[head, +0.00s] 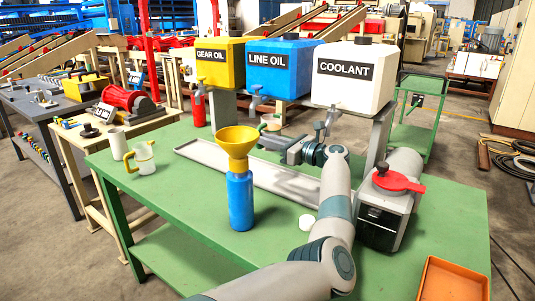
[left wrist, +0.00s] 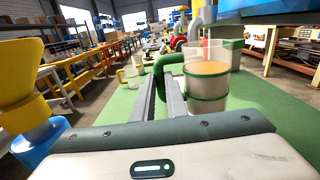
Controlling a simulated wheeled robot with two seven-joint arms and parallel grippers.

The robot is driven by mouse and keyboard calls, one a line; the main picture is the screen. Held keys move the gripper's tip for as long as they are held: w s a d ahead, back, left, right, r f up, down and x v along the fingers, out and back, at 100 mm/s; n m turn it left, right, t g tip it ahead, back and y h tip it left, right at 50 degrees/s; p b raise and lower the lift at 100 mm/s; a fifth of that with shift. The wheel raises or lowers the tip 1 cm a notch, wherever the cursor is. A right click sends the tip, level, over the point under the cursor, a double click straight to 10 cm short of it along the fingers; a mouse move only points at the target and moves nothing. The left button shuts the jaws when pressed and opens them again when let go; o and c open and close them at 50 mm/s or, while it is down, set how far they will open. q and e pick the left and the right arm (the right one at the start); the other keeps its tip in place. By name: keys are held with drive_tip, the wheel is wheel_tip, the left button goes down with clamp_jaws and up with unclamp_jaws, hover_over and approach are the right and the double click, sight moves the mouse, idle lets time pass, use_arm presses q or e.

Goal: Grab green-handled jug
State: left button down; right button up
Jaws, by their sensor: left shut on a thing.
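The green-handled jug (left wrist: 207,88) is clear, with green bands and amber liquid inside. In the left wrist view it is upright just right of my fingers. Its green handle (left wrist: 166,66) is at the fingertips. In the head view the jug (head: 272,120) is small, below the blue tank's tap and partly hidden by my gripper. My left gripper (head: 263,140) reaches it from the front right. In the left wrist view the left gripper (left wrist: 161,82) is shut on the handle. My right gripper is not in view.
A blue bottle with a yellow funnel (head: 240,195) stands near the front. A yellow-handled jug (head: 145,160) and white cup (head: 117,144) are at left. Gear oil (head: 220,62), line oil (head: 283,68) and coolant (head: 355,75) tanks stand behind a long tray (head: 300,184). An orange tray (head: 453,281) is front right.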

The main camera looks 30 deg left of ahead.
use_arm(q)
drive_tip(key=shift+r, duration=1.45)
